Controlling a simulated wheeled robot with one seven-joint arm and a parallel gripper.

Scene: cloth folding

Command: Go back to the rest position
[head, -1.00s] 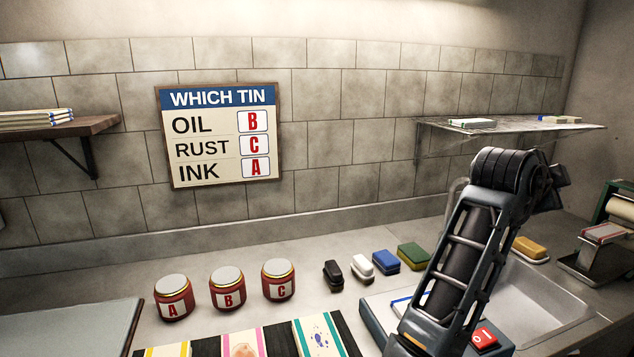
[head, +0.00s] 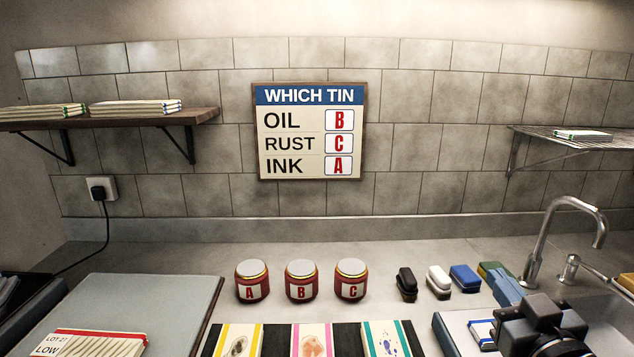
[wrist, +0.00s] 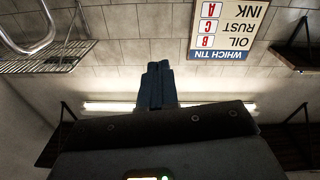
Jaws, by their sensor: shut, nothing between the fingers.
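My gripper shows in the wrist view (wrist: 157,68) as two dark blue fingers pressed together, with nothing between them. In the head view its blue-grey fingers (head: 507,288) point up at the lower right, above the counter near the sponges, touching nothing that I can make out. My dark wrist and arm fill the corner below and hide part of the tray and sink. The wrist view is upside down and faces the wall and its sign, clear of the counter.
Three red tins, A (head: 252,282), B (head: 301,281) and C (head: 350,279), stand behind striped cloths (head: 312,342). Brushes (head: 438,281), sponges (head: 464,278) and a tap (head: 567,235) are at right. A grey board (head: 130,305) lies left. The sign (head: 310,130) hangs between two shelves.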

